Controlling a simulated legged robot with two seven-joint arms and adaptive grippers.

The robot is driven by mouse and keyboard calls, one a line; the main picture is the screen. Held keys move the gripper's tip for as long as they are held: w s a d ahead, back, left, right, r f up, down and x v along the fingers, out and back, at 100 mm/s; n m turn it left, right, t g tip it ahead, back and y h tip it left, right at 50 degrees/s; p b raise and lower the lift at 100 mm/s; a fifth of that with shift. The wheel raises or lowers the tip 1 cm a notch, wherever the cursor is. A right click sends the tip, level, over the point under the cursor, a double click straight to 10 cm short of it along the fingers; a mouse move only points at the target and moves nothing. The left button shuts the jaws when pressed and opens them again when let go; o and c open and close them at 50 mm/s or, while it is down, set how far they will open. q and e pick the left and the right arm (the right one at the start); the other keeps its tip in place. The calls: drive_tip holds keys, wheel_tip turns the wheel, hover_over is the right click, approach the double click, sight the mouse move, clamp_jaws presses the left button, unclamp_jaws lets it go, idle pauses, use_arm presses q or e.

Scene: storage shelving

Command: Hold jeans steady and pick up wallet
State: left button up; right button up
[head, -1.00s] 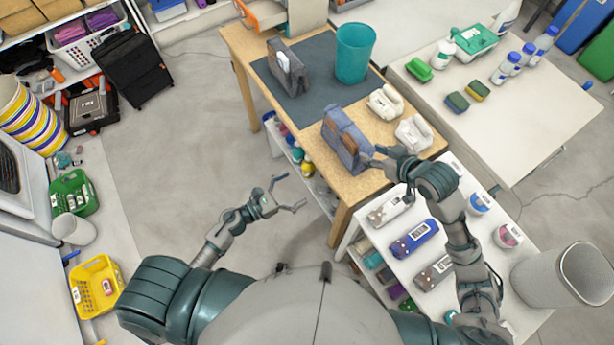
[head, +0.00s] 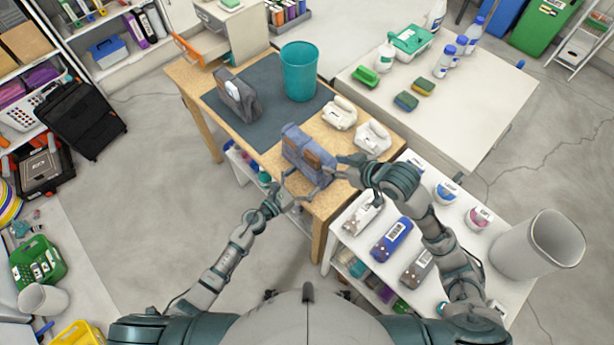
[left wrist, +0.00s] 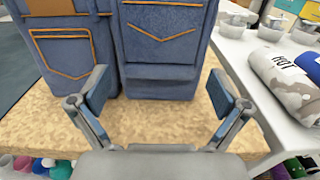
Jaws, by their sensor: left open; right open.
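The blue folded jeans (head: 293,150) stand on the wooden table near its front right edge. In the left wrist view the jeans (left wrist: 165,55) show two pocket panels with orange stitching. A brown patch (head: 314,159) on their right side in the head view may be the wallet; it is too small to be sure. My left gripper (head: 304,187) is open in front of the jeans' lower side; its spread fingers (left wrist: 160,95) are empty. My right gripper (head: 338,167) is open just right of the jeans, close to the brown patch; I cannot tell if it touches.
A grey folded garment (head: 237,100) and a teal bin (head: 299,72) stand on the dark mat (head: 256,129). Two white objects (head: 340,113) (head: 372,136) lie behind my right gripper. A white shelf (head: 388,262) with several packages is under my right arm.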

use_arm(q)
drive_tip(key=shift+w+d, duration=0.35)
drive_tip(key=shift+d, duration=0.05)
drive_tip(key=shift+a, duration=0.1)
drive_tip(key=c, duration=1.4)
